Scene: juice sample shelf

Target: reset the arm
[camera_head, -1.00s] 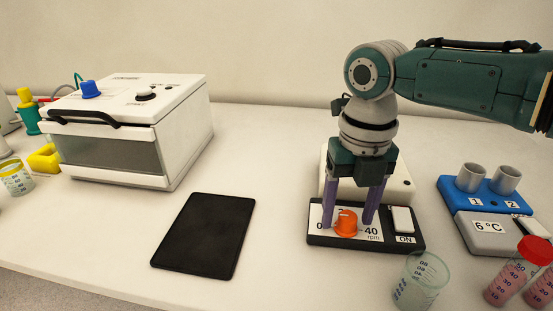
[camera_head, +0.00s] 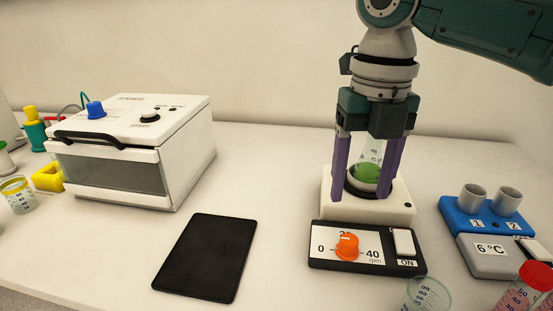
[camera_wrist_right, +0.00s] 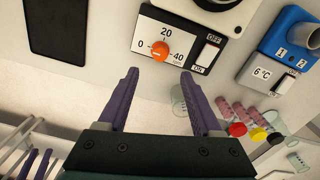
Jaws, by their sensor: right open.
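My right gripper (camera_head: 364,201) is open and empty, pointing down above the white shaker with the orange dial (camera_head: 347,247). Its two purple fingers also show in the wrist view (camera_wrist_right: 160,72), spread apart with the dial in line between them. A flask with green liquid (camera_head: 368,172) stands on the shaker and shows between the fingers in the head view. The fingers appear in front of it, not closed on it. The dial's switch (camera_head: 404,242) is on its right. Two dark purple prongs (camera_wrist_right: 36,164) at the lower left of the wrist view look like my left gripper; their state is unclear.
A white boxy device (camera_head: 130,150) stands at left, with a black pad (camera_head: 205,258) in front of it. A blue and grey 6 °C block (camera_head: 485,255) is at right. A clear beaker (camera_head: 428,296) and red-capped tube (camera_head: 525,288) are at the front right.

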